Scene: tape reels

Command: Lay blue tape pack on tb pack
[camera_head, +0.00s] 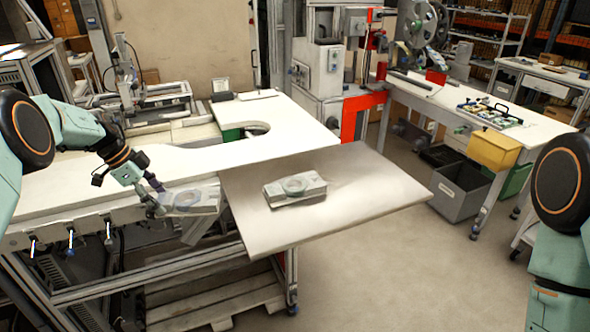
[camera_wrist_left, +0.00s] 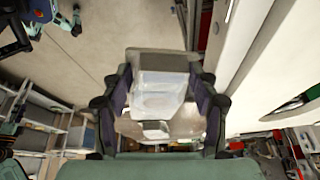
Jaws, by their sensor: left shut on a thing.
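My left gripper (camera_head: 155,202) is shut on the blue tape pack (camera_head: 192,199), a pale, partly see-through pack with a bluish ring. It holds it by the near-left end, over the front edge of the white bench and left of the grey table board. In the left wrist view the held pack (camera_wrist_left: 160,95) sits between both fingers. The tb pack (camera_head: 296,188), a pale block with a grey-green ring on top, lies on the board to the right, apart from the held pack. My right gripper is out of view.
The grey table board (camera_head: 370,190) is bare around the tb pack, mostly to its right. The white bench (camera_head: 230,155) adjoins it at left and behind. Grey (camera_head: 460,188) and yellow (camera_head: 494,150) bins stand at right, by another bench.

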